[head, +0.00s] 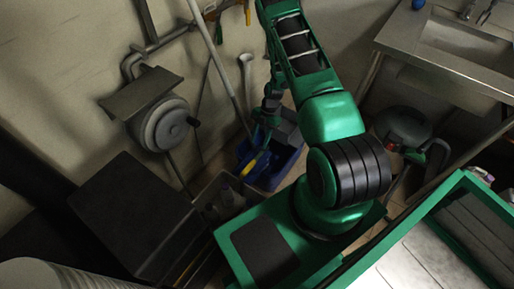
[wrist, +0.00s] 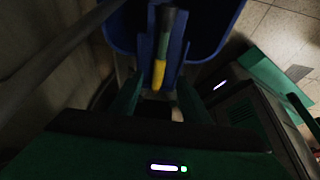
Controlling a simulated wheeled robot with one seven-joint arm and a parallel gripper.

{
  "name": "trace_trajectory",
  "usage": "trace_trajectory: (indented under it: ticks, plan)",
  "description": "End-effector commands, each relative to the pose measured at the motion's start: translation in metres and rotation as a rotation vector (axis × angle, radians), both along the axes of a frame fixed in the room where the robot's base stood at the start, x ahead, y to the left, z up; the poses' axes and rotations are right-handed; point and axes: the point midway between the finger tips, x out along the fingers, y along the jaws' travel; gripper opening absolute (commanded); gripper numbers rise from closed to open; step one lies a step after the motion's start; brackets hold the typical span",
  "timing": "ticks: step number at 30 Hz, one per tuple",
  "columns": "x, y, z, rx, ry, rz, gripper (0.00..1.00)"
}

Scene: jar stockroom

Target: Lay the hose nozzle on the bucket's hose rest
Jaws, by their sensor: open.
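The blue bucket (head: 284,176) stands on the floor beyond my base, and its blue wall (wrist: 207,35) fills the top of the wrist view. The hose nozzle (head: 250,167), dark with a yellow end, is at the bucket's left side. In the wrist view the nozzle (wrist: 160,58) points its yellow end towards me, at the bucket's near side. My gripper (head: 267,124) is above the bucket. In the wrist view my gripper (wrist: 160,84) is open, its fingers on either side of the nozzle's yellow end, apart from it. I cannot make out the hose rest clearly.
A hose reel (head: 165,124) hangs on the left wall. A grey bin (head: 220,197) with bottles stands left of the bucket, near a dark cabinet (head: 135,215). A slanting pole (head: 218,65) leans behind. A sink counter (head: 450,50) and a green machine (head: 404,128) are right.

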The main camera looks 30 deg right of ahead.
Motion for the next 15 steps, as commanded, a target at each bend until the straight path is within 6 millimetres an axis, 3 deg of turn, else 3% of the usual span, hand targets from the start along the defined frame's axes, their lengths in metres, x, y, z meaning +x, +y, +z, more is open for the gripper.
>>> trace_trajectory:
  ticks: [8,11,15]
  plan:
    - [0.003,-0.004,0.014,-0.008,0.003,-0.014,0.42]
    - [0.008,-0.01,0.035,-0.034,0.016,-0.063,0.42]
    - [0.015,-0.021,0.09,-0.098,0.053,-0.206,0.42]
